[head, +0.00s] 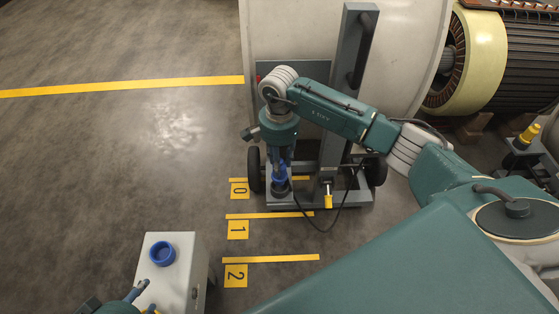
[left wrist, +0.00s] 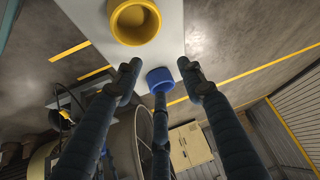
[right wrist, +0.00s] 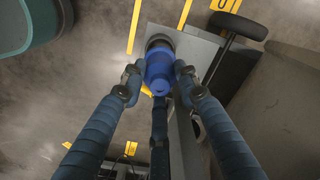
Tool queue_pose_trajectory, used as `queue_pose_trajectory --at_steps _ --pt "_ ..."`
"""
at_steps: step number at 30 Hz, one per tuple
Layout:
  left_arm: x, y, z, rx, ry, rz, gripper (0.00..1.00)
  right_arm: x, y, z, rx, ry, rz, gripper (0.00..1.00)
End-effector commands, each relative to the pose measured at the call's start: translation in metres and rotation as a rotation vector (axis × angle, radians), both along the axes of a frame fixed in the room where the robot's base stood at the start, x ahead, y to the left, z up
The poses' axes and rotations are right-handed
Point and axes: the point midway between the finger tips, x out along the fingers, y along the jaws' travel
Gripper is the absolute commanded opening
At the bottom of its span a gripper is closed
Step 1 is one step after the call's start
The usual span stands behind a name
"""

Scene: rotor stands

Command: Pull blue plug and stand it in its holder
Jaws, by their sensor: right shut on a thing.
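The blue plug (head: 280,187) is upright at the left front of the wheeled cart's base (head: 350,198). My right gripper (head: 282,172) reaches down over it. In the right wrist view, the fingers are shut on the blue plug (right wrist: 160,68) from both sides. A dark collar shows at the plug's far end; I cannot tell whether it is still seated. The blue round holder (head: 162,253) is on top of a pale box (head: 183,240) and looks empty. My left gripper (head: 141,297) is open and empty beside this box; the blue holder (left wrist: 160,78) shows beyond its fingers.
A yellow holder (left wrist: 134,22) is on the same box. A yellow plug (head: 328,199) stands on the cart to the right, with a black cable (head: 318,226) looping near it. Floor plates 0, 1 and 2 (head: 236,275) lie between cart and box. Floor at left is clear.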

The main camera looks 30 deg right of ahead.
Motion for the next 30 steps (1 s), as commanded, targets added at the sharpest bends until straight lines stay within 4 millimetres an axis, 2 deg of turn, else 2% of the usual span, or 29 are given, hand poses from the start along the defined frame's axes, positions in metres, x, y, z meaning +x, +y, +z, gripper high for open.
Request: queue_pose_trajectory --at_steps 5,17,30 --pt "0.009 -0.003 0.004 -0.009 -0.041 -0.002 0.40 0.000 0.000 -0.002 0.000 -0.001 0.000 0.08" --pt "0.011 -0.004 0.004 -0.016 -0.050 0.001 0.40 0.000 0.000 -0.003 0.000 -0.001 -0.001 0.08" --pt "0.023 -0.007 0.012 -0.026 -0.106 -0.001 0.40 0.001 0.000 -0.006 0.000 -0.002 -0.001 0.08"
